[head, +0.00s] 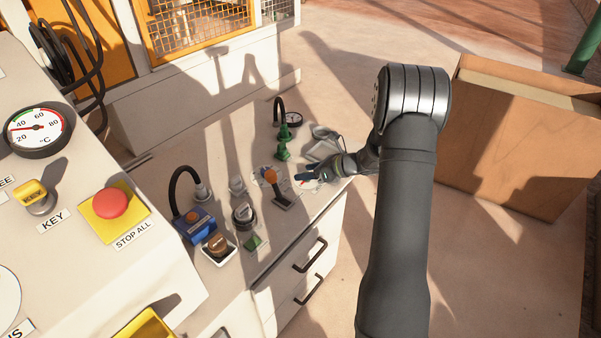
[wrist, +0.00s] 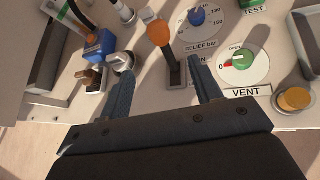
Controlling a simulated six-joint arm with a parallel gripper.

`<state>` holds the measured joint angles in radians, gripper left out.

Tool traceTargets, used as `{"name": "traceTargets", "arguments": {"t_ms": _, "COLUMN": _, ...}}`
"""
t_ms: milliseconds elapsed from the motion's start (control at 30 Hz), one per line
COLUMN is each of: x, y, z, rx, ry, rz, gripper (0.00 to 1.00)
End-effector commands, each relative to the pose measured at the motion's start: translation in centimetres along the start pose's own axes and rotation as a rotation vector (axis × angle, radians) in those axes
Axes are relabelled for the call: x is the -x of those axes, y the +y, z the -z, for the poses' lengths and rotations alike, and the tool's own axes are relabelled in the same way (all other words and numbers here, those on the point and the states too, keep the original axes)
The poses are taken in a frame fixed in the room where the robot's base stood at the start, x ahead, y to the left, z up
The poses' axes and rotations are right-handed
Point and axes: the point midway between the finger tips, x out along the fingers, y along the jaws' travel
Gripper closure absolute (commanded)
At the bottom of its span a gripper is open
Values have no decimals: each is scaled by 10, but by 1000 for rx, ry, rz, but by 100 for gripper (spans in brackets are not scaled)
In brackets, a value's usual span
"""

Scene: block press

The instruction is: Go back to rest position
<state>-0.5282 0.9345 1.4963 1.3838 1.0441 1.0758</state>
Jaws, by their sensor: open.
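My gripper (head: 308,180) is at the far right part of the white bench top in the head view, small and partly hidden by my arm. In the wrist view my gripper (wrist: 160,72) is open, with two dark fingers apart and nothing clamped. A lever with an orange knob (wrist: 160,32) shows between and beyond the fingertips, closer to the right finger; I cannot tell if they touch. The same orange-knobbed lever (head: 270,176) stands left of my gripper in the head view.
The wrist view shows a blue relief knob (wrist: 197,16), a red-and-green VENT dial (wrist: 240,60) and a blue box (wrist: 99,46). In the head view, a red STOP ALL button (head: 111,203) is at left and a wooden crate (head: 525,150) at right. Floor between bench and crate is clear.

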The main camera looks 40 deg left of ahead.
Motion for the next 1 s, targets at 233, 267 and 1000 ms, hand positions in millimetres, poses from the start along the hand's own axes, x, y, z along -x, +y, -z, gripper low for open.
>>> {"name": "traceTargets", "arguments": {"t_ms": 233, "x": 0, "y": 0, "z": 0, "rx": 0, "ry": 0, "rz": 0, "gripper": 41}}
{"name": "traceTargets", "arguments": {"t_ms": 267, "x": 0, "y": 0, "z": 0, "rx": 0, "ry": 0, "rz": 0, "gripper": 41}}
{"name": "traceTargets", "arguments": {"t_ms": 1000, "x": -112, "y": 1, "z": -1, "rx": 3, "ry": -1, "rz": -4, "gripper": 41}}
